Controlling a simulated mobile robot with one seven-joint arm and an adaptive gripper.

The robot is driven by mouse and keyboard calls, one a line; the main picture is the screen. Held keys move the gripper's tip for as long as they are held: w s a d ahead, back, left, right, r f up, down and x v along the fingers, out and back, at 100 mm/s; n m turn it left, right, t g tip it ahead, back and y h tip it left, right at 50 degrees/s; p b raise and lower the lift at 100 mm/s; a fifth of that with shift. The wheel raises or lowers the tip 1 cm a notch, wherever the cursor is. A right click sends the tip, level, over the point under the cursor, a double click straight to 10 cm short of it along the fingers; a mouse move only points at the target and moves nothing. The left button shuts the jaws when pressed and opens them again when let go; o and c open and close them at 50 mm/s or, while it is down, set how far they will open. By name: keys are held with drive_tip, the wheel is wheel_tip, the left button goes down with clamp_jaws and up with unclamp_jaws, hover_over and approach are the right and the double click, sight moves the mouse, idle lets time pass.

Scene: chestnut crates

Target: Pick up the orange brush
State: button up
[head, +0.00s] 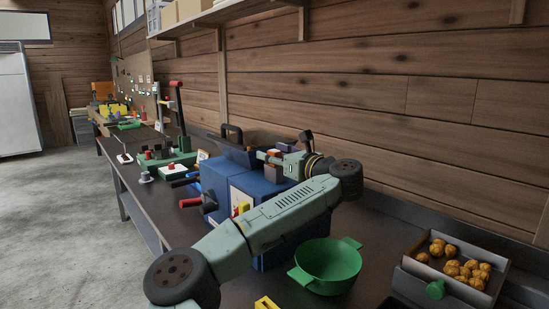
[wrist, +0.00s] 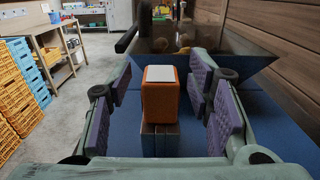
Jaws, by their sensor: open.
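In the wrist view, an orange block-like thing with a pale top (wrist: 160,100), which I take for the orange brush, stands upright above a grey lower part (wrist: 160,141). It is over a blue surface, between the purple pads of my gripper (wrist: 166,100). The gripper is open, with a visible gap on both sides of it. In the head view my gripper (head: 282,157) is above the blue box (head: 262,186) on the workbench. A small brownish block beneath it may be the same brush; my arm hides part of the box.
A green colander (head: 328,262) and a tray (head: 462,292) of brown round things stand at the right. Tool handles stick out left of the blue box. The wooden wall (head: 400,100) runs close behind the bench. Open floor (head: 60,210) lies at the left.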

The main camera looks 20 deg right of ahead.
drive_tip(key=shift+c, duration=0.3)
clamp_jaws()
idle(0.3)
